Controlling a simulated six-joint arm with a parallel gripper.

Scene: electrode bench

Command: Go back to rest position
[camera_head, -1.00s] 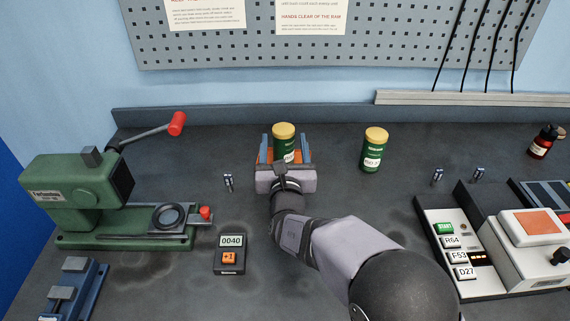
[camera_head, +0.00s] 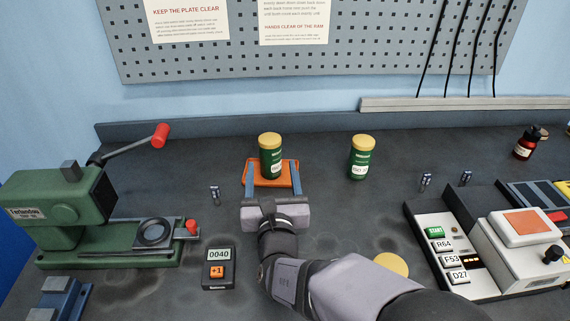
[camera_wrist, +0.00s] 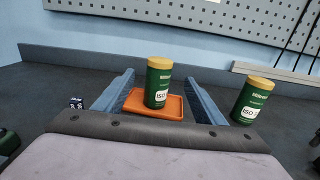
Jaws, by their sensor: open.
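My gripper (camera_head: 271,181) is open, its two blue fingers spread apart, low over the bench and pointing at the back wall. A green jar with a yellow lid (camera_head: 270,157) stands upright on an orange tray (camera_head: 258,182) just beyond the fingers. In the wrist view the jar (camera_wrist: 157,82) and the orange tray (camera_wrist: 172,106) show between and past the fingers (camera_wrist: 162,88), with the jar apart from both. The near part of the tray is partly hidden by my gripper in the wrist view.
A second green jar (camera_head: 360,158) stands to the right. A green press (camera_head: 70,215) with a red-knobbed lever and a counter (camera_head: 218,268) reading 0040 are on the left. A control box (camera_head: 452,250) is on the right. Small cells (camera_head: 215,195) stand on the bench.

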